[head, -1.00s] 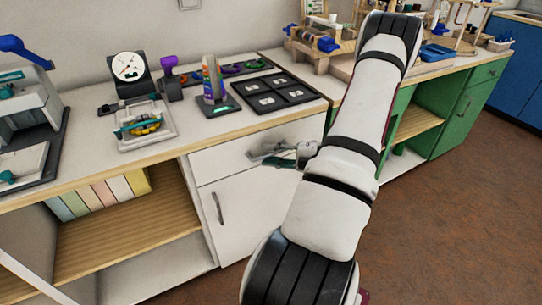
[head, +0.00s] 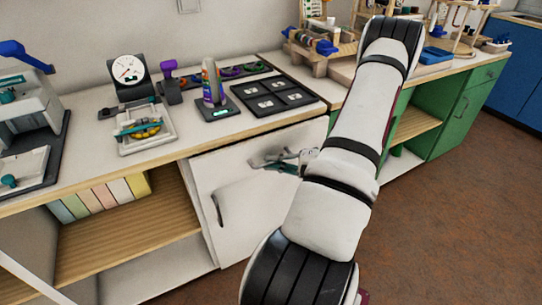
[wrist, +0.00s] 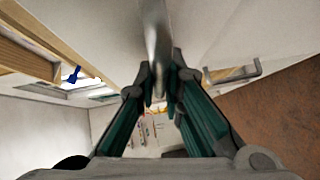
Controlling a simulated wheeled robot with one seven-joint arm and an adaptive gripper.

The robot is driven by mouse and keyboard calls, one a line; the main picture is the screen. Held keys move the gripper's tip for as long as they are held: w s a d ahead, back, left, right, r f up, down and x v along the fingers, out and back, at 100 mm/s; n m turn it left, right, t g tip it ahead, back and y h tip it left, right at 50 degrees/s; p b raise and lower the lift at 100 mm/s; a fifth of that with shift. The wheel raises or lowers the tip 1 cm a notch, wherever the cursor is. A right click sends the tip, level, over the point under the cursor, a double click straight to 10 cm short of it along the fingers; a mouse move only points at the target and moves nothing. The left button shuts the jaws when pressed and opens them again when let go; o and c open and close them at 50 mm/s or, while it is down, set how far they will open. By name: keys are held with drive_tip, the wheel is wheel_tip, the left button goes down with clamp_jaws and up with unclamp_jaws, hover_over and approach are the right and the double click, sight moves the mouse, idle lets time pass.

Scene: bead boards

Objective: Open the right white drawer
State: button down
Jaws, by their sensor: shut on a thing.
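The white drawer front (head: 232,172) is below the counter, at the top of the white cabinet. It stands out a little from the cabinet, with a dark gap along its top edge. My gripper (head: 282,162) is at the front of this drawer, partly hidden by my arm. In the wrist view, my gripper (wrist: 160,98) has its two teal fingers closed around the metal bar handle (wrist: 155,40). The drawer's right end is behind my arm, and its inside cannot be seen.
A white cabinet door with a bar handle (head: 218,208) is below the drawer. Open shelves with pastel binders (head: 100,198) are to its left. A black tray (head: 272,94) and a scale (head: 143,127) are on the counter. The brown floor (head: 430,220) at right is clear.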

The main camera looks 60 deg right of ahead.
drive_tip(key=s+a+p, duration=0.3)
drive_tip(key=s+a, duration=0.3)
drive_tip(key=s, duration=0.4)
drive_tip(key=s+a+p, duration=0.3)
drive_tip(key=s+a, duration=0.3)
drive_tip(key=s, duration=0.4)
drive_tip(key=shift+s+a, duration=0.25)
drive_tip(key=shift+a, duration=0.05)
drive_tip(key=c, duration=1.7)
unclamp_jaws()
drive_tip(key=v, duration=1.2)
drive_tip(key=shift+s, duration=0.15)
